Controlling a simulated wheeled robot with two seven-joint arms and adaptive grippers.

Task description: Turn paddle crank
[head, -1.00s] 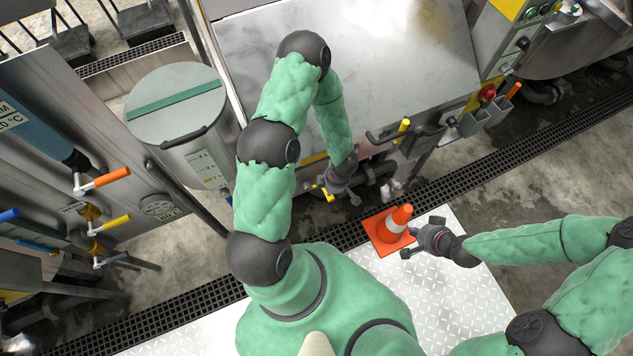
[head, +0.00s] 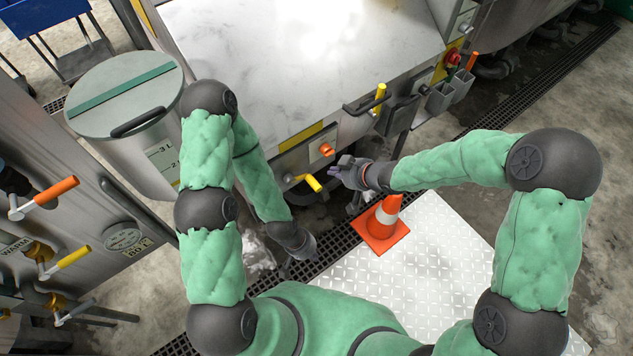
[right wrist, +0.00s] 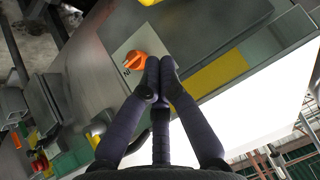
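A black crank with an upright yellow grip (head: 380,97) sticks out from the front edge of the steel vat (head: 300,65). My right gripper (head: 342,172) is left of and below the crank, apart from it, just below an orange knob (head: 327,149) on the vat's front panel. In the right wrist view its fingers (right wrist: 159,66) are drawn together with their tips beside the orange knob (right wrist: 148,66); I cannot tell whether they touch it. My left gripper (head: 306,248) hangs low over the floor grate, away from the crank. Its fingers are mostly hidden.
A yellow-handled valve (head: 312,183) sits below the panel, near my right gripper. An orange traffic cone (head: 383,225) stands on the white tread plate (head: 440,250). Grey holders (head: 440,98) are right of the crank. A lidded drum (head: 125,95) stands left.

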